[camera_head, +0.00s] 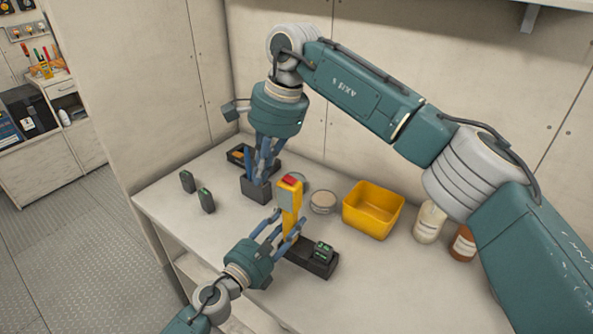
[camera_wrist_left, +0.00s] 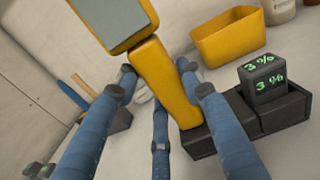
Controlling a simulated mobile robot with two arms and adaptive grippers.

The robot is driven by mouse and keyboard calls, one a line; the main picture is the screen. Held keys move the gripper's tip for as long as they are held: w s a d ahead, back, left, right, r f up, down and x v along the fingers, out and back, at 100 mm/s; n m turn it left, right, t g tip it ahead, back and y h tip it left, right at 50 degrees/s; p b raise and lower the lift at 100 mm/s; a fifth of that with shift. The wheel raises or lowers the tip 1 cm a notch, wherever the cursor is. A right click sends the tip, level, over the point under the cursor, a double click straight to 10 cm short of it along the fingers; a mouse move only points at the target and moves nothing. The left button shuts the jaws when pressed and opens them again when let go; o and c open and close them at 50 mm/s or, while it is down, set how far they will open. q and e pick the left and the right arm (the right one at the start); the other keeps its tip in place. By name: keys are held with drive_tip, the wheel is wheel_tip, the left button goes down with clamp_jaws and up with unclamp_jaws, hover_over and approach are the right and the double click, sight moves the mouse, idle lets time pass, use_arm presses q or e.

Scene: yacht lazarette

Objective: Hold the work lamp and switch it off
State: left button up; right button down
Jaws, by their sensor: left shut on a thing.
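The work lamp (camera_head: 290,207) is yellow, with a grey panel on its head and a red button on top. It stands roughly upright above the counter. My left gripper (camera_head: 284,227) is shut around its yellow handle; the left wrist view shows the fingers on both sides of the lamp (camera_wrist_left: 164,82). The panel looks dull grey, with no clear glow. My right gripper (camera_head: 264,158) points down behind and left of the lamp head, apart from the red button. Its fingers overlap each other, so their opening is unclear.
A black dock (camera_head: 313,262) with a battery block (camera_head: 323,252) reading 3 % sits right of the lamp. A dark holder (camera_head: 256,190) stands behind it. A yellow bin (camera_head: 372,209), round tins and bottles (camera_head: 430,222) are to the right.

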drive_tip(key=s+a+f+m+y, duration=0.3)
drive_tip(key=m+y, duration=0.4)
drive_tip(key=m, duration=0.8)
drive_tip(key=s+d+r+n+t+y, duration=0.1)
drive_tip(key=d+r+n+t+y, duration=0.1)
drive_tip(key=d+n, duration=0.8)
drive_tip(key=s+d+r+n+t+y, duration=0.1)
drive_tip(key=d+r+n+t, duration=0.3)
drive_tip(key=n, duration=2)
drive_tip(key=d+t+y, duration=0.1)
drive_tip(key=d+t, duration=0.1)
drive_tip(key=d, duration=0.3)
drive_tip(key=shift+d+r+n+t+y, duration=0.2)
drive_tip(key=shift+d+n+t+y, duration=0.1)
drive_tip(key=shift+d+t, duration=0.1)
drive_tip(key=shift+a, duration=0.15)
